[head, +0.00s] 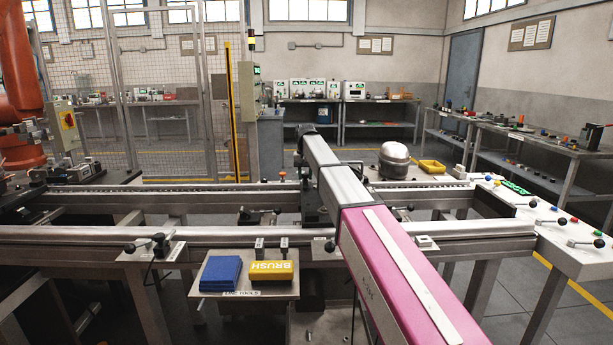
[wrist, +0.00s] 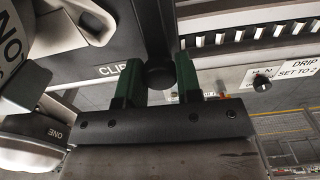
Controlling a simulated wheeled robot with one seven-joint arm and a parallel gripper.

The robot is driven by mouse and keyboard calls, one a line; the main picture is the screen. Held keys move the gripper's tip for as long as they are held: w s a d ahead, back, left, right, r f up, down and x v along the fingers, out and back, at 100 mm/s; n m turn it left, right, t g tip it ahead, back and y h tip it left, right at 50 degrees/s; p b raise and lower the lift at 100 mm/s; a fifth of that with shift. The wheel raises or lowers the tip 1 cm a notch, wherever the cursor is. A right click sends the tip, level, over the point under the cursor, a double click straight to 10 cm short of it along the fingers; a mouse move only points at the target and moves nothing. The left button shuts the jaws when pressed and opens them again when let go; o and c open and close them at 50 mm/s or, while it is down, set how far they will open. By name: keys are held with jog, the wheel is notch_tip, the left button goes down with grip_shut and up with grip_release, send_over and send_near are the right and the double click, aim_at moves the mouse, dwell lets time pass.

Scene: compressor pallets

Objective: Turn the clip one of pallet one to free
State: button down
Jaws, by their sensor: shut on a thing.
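In the wrist view my gripper (wrist: 159,84) has its two green fingers on either side of the round black end of a dark lever (wrist: 151,28), shut on it. A partly covered label beginning "CLI" (wrist: 108,70) sits just left of the fingers, so this lever appears to be clip one. A plate marked "ONE" (wrist: 55,133) is at lower left. The rest of the clip's label is hidden behind the finger. In the head view my arm covers the clip, and the gripper's fingers cannot be made out. A silver domed compressor (head: 395,160) stands just right of my arm.
Steel conveyor rails (head: 90,236) cross in front of me. A white panel with levers (head: 535,215) is at right.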

aim_at(305, 174)
jog(key=c, duration=0.8)
grip_release()
notch_tip(305, 174, up, 11)
jog(key=shift+f, duration=0.1)
